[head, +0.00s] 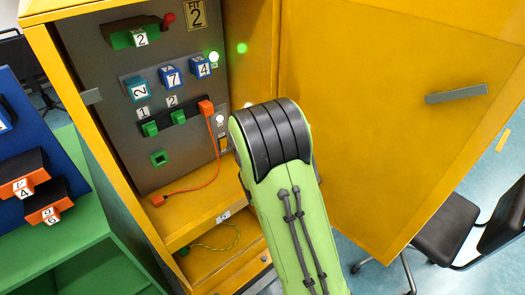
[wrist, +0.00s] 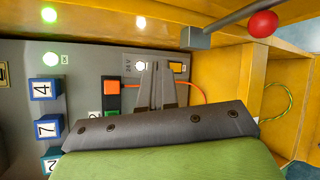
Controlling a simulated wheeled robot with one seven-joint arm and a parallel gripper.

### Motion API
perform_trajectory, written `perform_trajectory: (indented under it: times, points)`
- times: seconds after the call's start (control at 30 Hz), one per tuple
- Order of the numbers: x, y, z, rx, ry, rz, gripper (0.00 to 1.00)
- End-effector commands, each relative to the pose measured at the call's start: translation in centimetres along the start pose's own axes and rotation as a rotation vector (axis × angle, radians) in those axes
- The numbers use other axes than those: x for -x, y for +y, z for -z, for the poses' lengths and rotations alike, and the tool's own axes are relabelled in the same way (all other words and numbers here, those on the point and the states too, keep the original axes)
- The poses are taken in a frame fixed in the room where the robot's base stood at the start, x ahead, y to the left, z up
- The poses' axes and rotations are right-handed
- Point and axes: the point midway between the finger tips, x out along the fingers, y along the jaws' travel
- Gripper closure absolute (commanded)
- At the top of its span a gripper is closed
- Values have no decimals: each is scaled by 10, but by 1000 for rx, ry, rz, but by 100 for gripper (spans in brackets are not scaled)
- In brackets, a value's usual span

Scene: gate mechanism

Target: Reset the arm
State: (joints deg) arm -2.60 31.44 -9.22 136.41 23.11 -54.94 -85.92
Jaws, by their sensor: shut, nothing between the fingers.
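My green arm with its black joint fills the middle of the head view and hides my gripper there. In the wrist view my gripper (wrist: 157,85) is shut and empty, its grey fingers in front of the cabinet's grey panel (head: 95,60). Whether the fingertips touch the panel cannot be told. An orange plug (head: 206,108) with an orange cable sits in the black socket strip, and it also shows left of my fingers in the wrist view (wrist: 112,87). Blue number blocks (head: 170,76) sit above the strip. A green lamp (head: 214,57) glows at the upper right.
The yellow cabinet door (head: 375,110) stands open on the right. A red-ball lever (wrist: 263,24) crosses the wrist view's upper right. A green shelf (head: 100,235) and a blue board with orange blocks (head: 30,187) stand left. An office chair (head: 445,230) is at the right.

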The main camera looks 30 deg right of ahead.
Motion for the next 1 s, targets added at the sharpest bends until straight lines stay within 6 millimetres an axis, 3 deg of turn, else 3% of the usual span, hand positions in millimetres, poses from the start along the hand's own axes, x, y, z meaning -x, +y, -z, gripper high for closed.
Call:
perform_trajectory:
  times: [0.47,0.57,0.67,0.77,0.87,1.0]
  points:
    - [0,0,0,-1,-1,0,100]
    - [11,12,-9,-117,-8,32,100]
    - [44,36,-23,-416,-10,126,100]
    - [94,54,-28,-767,-2,262,100]
    - [154,67,-26,-1072,3,413,100]
    - [249,70,-18,-1403,-28,637,100]
